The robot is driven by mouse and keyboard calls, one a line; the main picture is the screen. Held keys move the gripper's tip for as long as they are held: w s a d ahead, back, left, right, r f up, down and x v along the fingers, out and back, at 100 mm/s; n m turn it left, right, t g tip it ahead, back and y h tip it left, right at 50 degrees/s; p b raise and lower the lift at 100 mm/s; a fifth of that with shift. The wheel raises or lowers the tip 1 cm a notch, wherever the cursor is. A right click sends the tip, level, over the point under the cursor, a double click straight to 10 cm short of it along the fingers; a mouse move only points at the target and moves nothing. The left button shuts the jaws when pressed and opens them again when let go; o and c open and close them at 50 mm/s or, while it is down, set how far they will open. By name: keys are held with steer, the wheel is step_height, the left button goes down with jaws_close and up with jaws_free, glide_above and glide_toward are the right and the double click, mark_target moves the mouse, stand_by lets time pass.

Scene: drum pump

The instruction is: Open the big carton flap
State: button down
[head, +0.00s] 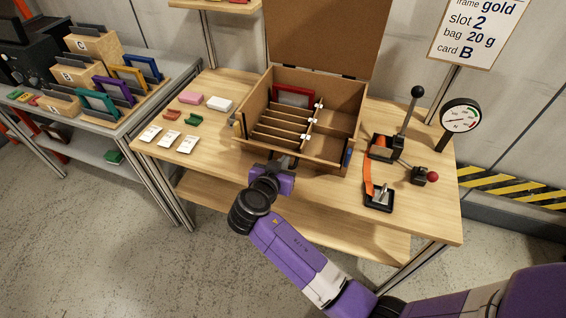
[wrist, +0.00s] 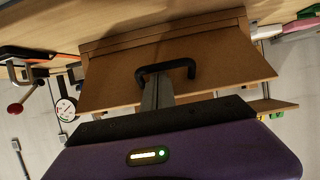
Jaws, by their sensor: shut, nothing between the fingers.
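The brown carton (head: 262,150) stands open on the wooden table, with dividers inside. Its big flap (head: 325,35) stands upright at the back, hinged along the rear edge. My gripper (head: 284,162) is at the carton's front side, low, far from the flap's top edge. In the wrist view, the shut fingers (wrist: 158,92) are close to a black handle (wrist: 166,69) on a brown carton panel (wrist: 225,65). Nothing shows between the fingers. Whether they touch the handle I cannot tell.
A red frame (head: 293,95) sits in the carton's rear compartment. A lever stand (head: 384,148), an orange strap (head: 369,175) and a gauge (head: 460,115) are to the right. Small packets (head: 187,144) and coloured blocks lie left. A side table (head: 125,115) holds several frames.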

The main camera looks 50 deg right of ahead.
steer(key=f+h+b, duration=0.1)
steer(key=b, duration=0.3)
steer(key=a+f+h+b, duration=0.1)
steer(key=f+b, duration=0.1)
steer(key=b, duration=0.3)
steer(key=s+a+f+t+b, duration=0.1)
steer(key=b, duration=0.3)
steer(key=shift+a+f+h+b, duration=0.25)
steer(key=shift+f+h+b, duration=0.05)
steer(key=shift+h, duration=0.1)
